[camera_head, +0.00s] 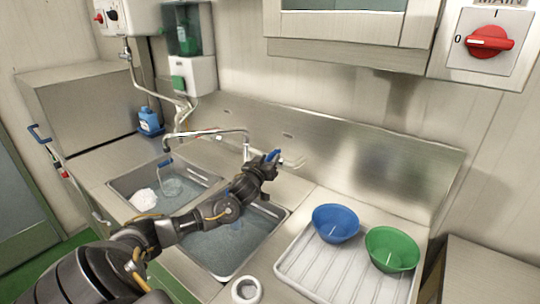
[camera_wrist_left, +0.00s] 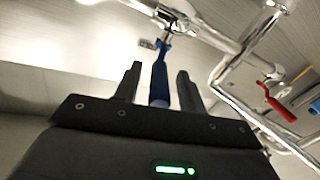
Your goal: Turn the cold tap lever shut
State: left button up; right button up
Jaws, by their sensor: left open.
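The blue cold tap lever (camera_head: 273,155) is at the right end of the tap pipework behind the sink. In the left wrist view the blue lever (camera_wrist_left: 159,82) lies between the fingers of my left gripper (camera_wrist_left: 158,74), with gaps showing at both sides. My left gripper (camera_head: 271,164) is open and reaches over the right basin to the lever. The chrome tap (camera_head: 215,133) runs behind the left basin. A red lever (camera_wrist_left: 278,103) is on the pipework at the right of the left wrist view. My right gripper is not in view.
The left basin (camera_head: 120,184) holds water, a white lump and something clear; the right basin (camera_head: 285,213) holds water. A blue bowl (camera_head: 335,223) and a green bowl (camera_head: 392,248) stand on the drainboard (camera_head: 330,277). A blue bottle (camera_head: 150,121) stands behind left. The steel splashback (camera_head: 390,165) rises behind.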

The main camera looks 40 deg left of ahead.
pick_arm(q)
jog(key=shift+x, duration=0.85)
jog(key=shift+c, duration=0.3)
grip_shut()
